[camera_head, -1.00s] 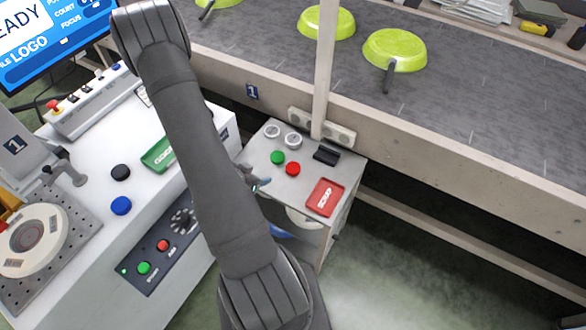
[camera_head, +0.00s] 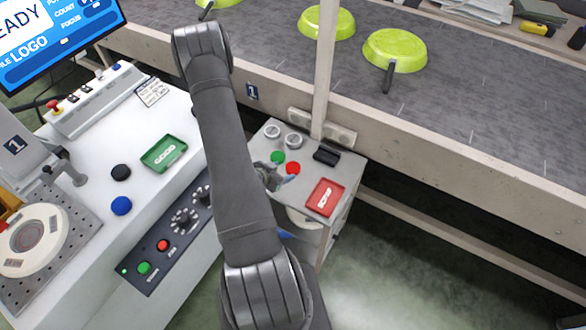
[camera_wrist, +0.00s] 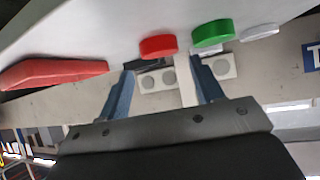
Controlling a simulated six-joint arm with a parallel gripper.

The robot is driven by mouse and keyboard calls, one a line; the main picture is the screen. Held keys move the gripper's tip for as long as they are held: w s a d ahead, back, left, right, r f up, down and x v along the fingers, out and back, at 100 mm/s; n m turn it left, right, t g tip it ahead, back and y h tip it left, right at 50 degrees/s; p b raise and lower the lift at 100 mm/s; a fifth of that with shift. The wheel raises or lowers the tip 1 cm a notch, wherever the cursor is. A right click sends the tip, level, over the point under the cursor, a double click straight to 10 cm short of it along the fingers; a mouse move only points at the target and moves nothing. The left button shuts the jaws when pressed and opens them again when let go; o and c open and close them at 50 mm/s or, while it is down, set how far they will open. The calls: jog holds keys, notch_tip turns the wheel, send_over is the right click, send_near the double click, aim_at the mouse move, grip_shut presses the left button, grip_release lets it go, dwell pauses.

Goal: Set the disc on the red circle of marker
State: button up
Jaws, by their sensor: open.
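Small discs lie on the white cabinet top: a red disc (camera_head: 293,168) and a green disc (camera_head: 278,157), with two pale ring-like discs (camera_head: 272,131) behind. I cannot tell which one the task names. My gripper (camera_head: 275,178) is open and empty beside the red disc, partly hidden by my arm. In the wrist view, the red disc (camera_wrist: 158,46) shows between my blue-grey fingertips (camera_wrist: 160,66), apart from them. The marker at left holds a white round plate (camera_head: 30,245) with a darker centre; a red circle there is not clear.
A red tray (camera_head: 325,197) and a black block (camera_head: 326,156) are on the cabinet. A pole (camera_head: 324,75) rises behind it, before the conveyor with green pans (camera_head: 395,50). On the white console are a green tray (camera_head: 163,153), a black disc (camera_head: 121,172) and a blue disc (camera_head: 121,205).

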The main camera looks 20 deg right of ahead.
aim_at(293, 167)
jog(key=x, duration=0.5)
jog(key=shift+w+d+f, duration=0.1)
jog(key=shift+w+d, duration=0.05)
jog(key=shift+d, duration=0.15)
jog(key=c, duration=0.9)
jog(key=shift+r, duration=0.85)
jog(key=r, duration=0.2)
jog(key=s+d+r, duration=0.1)
jog(key=shift+r, duration=0.1)
jog(key=s+d+r, duration=0.4)
jog(key=s, duration=0.1)
jog(key=s+d+r, duration=0.2)
jog(key=shift+s+d+r, duration=0.1)
jog(key=shift+s+d, duration=0.25)
jog(key=shift+s, duration=0.05)
